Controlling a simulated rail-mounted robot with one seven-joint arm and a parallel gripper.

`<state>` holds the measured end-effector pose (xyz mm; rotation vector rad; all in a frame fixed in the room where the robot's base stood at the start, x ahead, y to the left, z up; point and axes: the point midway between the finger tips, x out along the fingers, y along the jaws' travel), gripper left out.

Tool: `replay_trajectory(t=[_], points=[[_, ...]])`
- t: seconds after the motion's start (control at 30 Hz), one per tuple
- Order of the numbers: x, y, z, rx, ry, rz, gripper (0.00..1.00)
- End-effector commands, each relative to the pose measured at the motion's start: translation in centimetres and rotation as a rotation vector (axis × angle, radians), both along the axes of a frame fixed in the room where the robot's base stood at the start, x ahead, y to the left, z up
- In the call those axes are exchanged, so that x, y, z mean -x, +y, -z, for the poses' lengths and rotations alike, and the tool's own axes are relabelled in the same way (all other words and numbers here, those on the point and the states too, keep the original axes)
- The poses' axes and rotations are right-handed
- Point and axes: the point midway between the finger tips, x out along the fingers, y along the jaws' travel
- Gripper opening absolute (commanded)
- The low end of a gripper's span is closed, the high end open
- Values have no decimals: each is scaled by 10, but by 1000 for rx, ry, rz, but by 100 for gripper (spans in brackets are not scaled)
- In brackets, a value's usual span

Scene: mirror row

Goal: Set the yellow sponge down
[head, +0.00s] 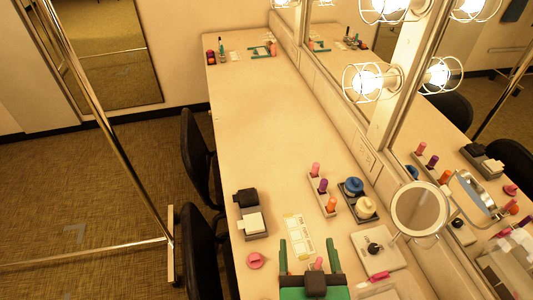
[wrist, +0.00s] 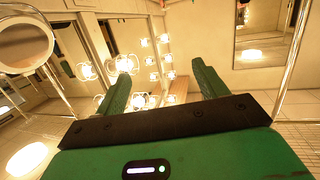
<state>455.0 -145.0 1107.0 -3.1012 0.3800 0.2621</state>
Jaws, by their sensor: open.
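No clearly yellow sponge shows in either view. A pale cream block (head: 248,222) sits beside a black block (head: 246,197) in a grey two-part holder (head: 256,236) at the counter's left edge; I cannot tell if the pale one is the sponge. My gripper (head: 307,243) is at the bottom of the head view, over the near part of the counter, right of the holder. Its green fingers are apart. In the wrist view, the space between the fingertips (wrist: 161,64) holds nothing; lamps and mirrors show beyond.
A printed card (head: 297,235) lies by my fingers, with a pink round item (head: 255,260) to the left. Right are a bottle rack (head: 323,196), a blue-lidded jar (head: 353,186), a cream jar (head: 365,208) and a round mirror (head: 419,208). The counter's middle (head: 268,120) is clear.

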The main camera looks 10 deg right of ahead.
Motion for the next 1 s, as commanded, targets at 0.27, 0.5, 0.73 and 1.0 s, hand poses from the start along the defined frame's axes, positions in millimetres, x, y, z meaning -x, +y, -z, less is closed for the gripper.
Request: replay_trajectory(t=[0.27,0.5,0.73,1.0], points=[[-24,108,-291,88,-562,-182,72],[14,145,-382,88,-768,-237,72],[15,146,-384,88,-773,-237,76],[-6,135,-355,-12,-708,-266,76]])
